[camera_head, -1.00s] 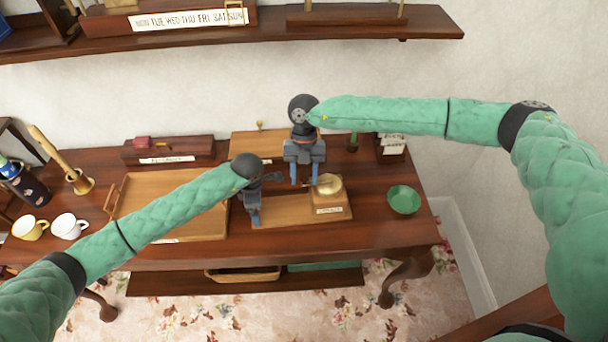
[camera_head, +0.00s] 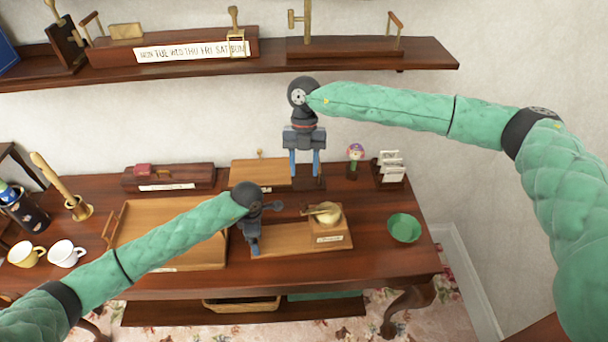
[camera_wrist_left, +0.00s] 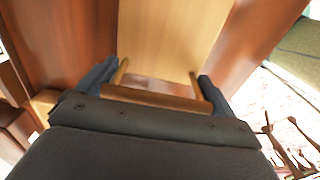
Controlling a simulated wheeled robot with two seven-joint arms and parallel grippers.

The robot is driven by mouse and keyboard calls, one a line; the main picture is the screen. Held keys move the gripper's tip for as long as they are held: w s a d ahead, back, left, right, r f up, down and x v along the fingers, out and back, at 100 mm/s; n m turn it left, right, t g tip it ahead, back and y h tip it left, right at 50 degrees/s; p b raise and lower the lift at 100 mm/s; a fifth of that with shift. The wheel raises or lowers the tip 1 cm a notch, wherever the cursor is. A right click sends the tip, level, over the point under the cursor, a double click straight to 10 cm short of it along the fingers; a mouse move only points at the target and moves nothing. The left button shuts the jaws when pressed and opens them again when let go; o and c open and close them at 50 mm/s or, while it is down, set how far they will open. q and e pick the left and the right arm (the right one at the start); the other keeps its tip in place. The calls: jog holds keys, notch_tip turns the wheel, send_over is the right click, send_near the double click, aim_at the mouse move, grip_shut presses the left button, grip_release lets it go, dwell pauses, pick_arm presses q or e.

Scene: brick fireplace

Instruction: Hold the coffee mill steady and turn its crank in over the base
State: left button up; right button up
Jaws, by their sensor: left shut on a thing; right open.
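The coffee mill is a wooden box (camera_head: 329,233) with a brass top, at the right end of a flat wooden base (camera_head: 285,239). Its crank (camera_head: 320,210) lies across the top, its free end pointing left toward the base. My left gripper (camera_head: 254,250) is at the base's left end. In the left wrist view its fingers (camera_wrist_left: 155,90) are at the two ends of a wooden handle bar (camera_wrist_left: 150,97) on brass posts, shut on it. My right gripper (camera_head: 304,165) is open and empty, above and behind the mill, apart from it.
A wooden tray (camera_head: 165,258) lies left of the base. A green bowl (camera_head: 404,228) stands right of the mill. Behind are a wooden board (camera_head: 258,173), a small figure (camera_head: 355,158) and a card rack (camera_head: 391,168). A wall shelf (camera_head: 300,63) is above.

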dwell(0.3)
pick_arm(q)
jog(key=o, duration=1)
jog(key=shift+c, duration=0.2)
